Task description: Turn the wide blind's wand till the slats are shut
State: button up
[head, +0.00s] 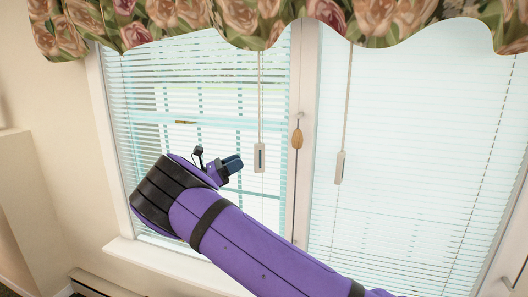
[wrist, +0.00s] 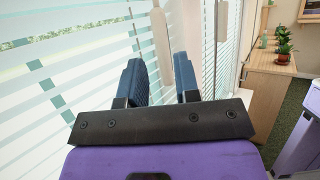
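Two blinds hang side by side. The left blind (head: 180,90) has open slats with the outdoors showing between them; the right blind (head: 420,150) looks paler and more closed. I cannot tell for sure which is the wide one. A left wand (head: 260,157) with a pale handle hangs before the left blind, and a right wand (head: 340,168) before the right one. My gripper (head: 233,164) is just left of the left wand's handle, apart from it. In the wrist view my gripper (wrist: 160,80) is open and empty, with a pale handle (wrist: 161,42) beyond the gap between its fingers.
A wooden tassel (head: 297,137) hangs at the post between the blinds. A flowered valance (head: 260,20) crosses the top. The window sill (head: 150,255) runs below. In the wrist view, a wooden cabinet (wrist: 264,75) with potted plants (wrist: 283,40) stands at the right.

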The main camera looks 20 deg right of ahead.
aim_at(260, 151)
jog(key=x, duration=0.9)
grip_shut()
